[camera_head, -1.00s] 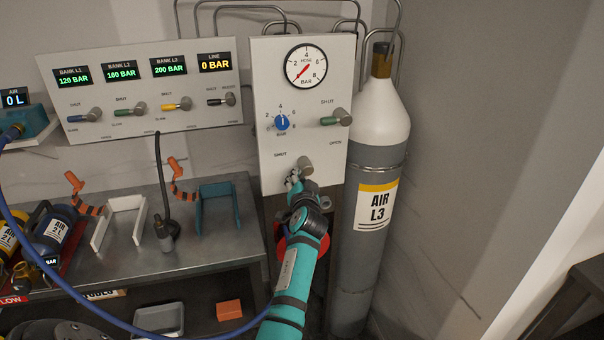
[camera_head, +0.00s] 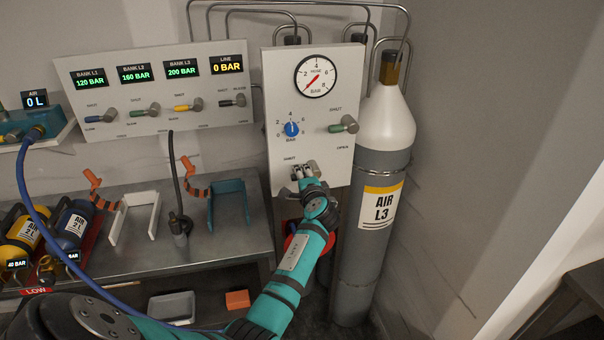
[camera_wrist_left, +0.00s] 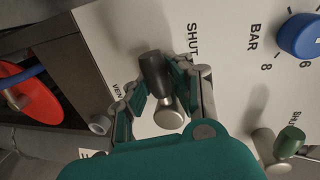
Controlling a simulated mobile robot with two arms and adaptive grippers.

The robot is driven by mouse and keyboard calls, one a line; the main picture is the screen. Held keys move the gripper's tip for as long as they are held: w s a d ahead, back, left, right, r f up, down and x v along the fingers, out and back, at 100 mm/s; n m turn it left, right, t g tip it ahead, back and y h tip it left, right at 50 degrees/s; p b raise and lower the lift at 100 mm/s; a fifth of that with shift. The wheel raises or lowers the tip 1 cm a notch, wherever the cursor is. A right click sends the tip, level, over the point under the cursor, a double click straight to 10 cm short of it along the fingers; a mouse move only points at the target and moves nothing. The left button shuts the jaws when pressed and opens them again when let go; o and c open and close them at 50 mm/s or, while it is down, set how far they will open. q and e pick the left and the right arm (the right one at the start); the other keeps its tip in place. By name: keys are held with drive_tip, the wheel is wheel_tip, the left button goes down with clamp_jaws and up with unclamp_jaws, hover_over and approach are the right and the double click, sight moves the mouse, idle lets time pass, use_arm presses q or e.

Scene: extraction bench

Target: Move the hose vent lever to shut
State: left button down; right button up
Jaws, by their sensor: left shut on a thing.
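The hose vent lever is a dark handle (camera_wrist_left: 154,70) on a round metal pivot (camera_wrist_left: 169,114), low on the white hose panel (camera_head: 340,88). In the left wrist view, the handle points up, between the SHUT label and the partly hidden VENT label. My left gripper (camera_head: 304,171) is at the lever, and its arm comes up from below. In the left wrist view, the fingers of my left gripper (camera_wrist_left: 157,90) sit on both sides of the handle, shut on it. In the head view my gripper largely hides the lever. My right gripper is out of view.
Above the lever are a blue regulator knob (camera_head: 291,129), a green-handled lever (camera_head: 343,125) and a round gauge (camera_head: 316,76). A grey and white air cylinder (camera_head: 379,250) stands close on the right. A blue hose (camera_head: 60,245) runs across the lower left.

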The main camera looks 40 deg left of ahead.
use_arm(q)
drive_tip(key=shift+w+d+r+m, duration=0.1)
drive_tip(key=shift+d+r+m, duration=0.1)
drive_tip(key=shift+m, duration=0.4)
drive_tip(key=c, duration=1.1)
unclamp_jaws()
drive_tip(key=shift+d, duration=0.1)
drive_tip(key=v, duration=1.2)
drive_tip(key=shift+w+d+r, duration=0.1)
drive_tip(key=shift+w, duration=0.05)
